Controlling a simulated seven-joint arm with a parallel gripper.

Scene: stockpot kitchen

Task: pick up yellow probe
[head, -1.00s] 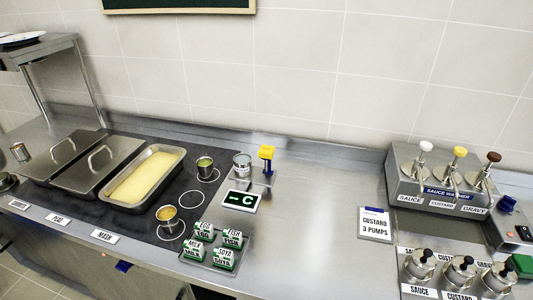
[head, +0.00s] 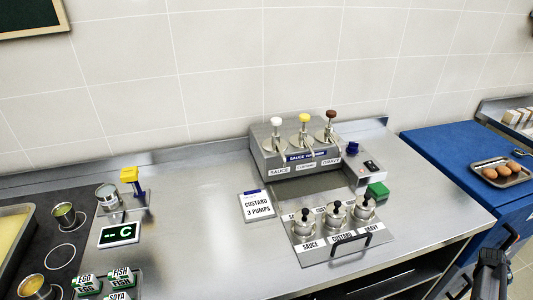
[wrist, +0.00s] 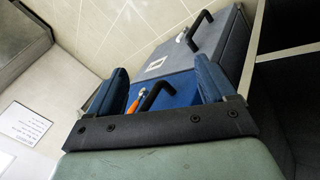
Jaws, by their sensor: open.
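The yellow probe (head: 130,174) stands upright at the back left of the steel counter in the head view, its yellow head on top. It is beside a metal can (head: 108,196) and behind a display reading "-- C" (head: 120,234). Its lower part is hard to make out. My gripper (wrist: 160,82) shows in the wrist view with its two blue fingers spread wide and nothing between them. The probe is not in the wrist view, so the gripper is away from it.
A sauce warmer (head: 300,150) with several pumps stands at the back, and a pump holder (head: 335,232) in front of it. A custard card (head: 257,206) lies on the counter. Small pots (head: 65,215) sit left of the probe. The counter between probe and card is clear.

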